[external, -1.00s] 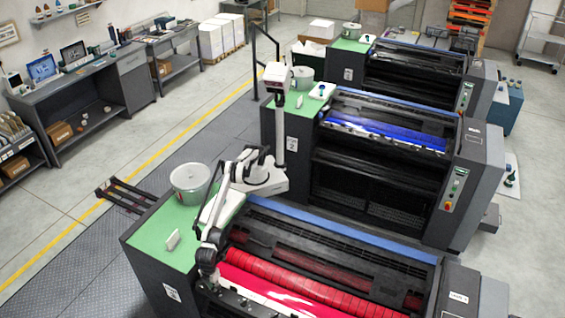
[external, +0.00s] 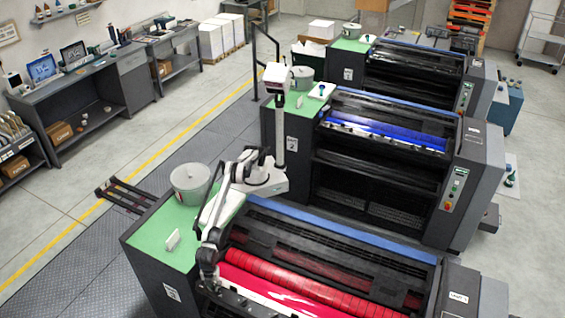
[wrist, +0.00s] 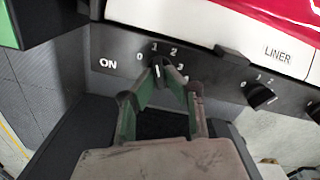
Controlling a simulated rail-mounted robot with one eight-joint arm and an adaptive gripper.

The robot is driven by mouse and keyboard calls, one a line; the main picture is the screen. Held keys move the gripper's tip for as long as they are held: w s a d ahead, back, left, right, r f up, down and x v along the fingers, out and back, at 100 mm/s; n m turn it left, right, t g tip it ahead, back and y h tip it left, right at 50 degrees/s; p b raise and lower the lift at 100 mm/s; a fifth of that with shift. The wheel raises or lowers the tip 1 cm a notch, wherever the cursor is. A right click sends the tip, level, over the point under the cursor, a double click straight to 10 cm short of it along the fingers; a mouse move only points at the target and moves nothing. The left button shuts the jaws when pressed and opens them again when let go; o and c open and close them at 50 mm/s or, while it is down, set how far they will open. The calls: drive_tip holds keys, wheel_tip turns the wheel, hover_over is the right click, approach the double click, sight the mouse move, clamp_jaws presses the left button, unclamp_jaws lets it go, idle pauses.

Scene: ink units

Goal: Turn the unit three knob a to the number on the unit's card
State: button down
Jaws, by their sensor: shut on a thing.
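The near unit (external: 172,293) carries a label that looks like a 3. A white card (external: 173,240) stands on its green top; its number is not readable. My gripper (wrist: 161,76) is shut on a small black knob (wrist: 159,69) on the dark front panel. The knob sits below a white scale with 0, 1, 2 and 3, and "ON" is printed to its left. Its pale mark appears to point up, near the 1; the fingers partly hide it. In the external view my gripper (external: 209,283) is low at the unit's front, and the knob is hidden there.
A second black knob (wrist: 262,97) with its own scale is to the right, under a "LINER" label (wrist: 278,52). A dark block (wrist: 232,55) juts from the panel between the knobs. A grey bucket (external: 190,184) stands on the unit's green top. Red rollers (external: 290,280) lie close beside my arm.

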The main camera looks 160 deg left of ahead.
sight(214, 287)
drive_tip(key=c, duration=1.8)
unclamp_jaws()
drive_tip(key=shift+r, duration=0.1)
drive_tip(key=shift+r, duration=5.9)
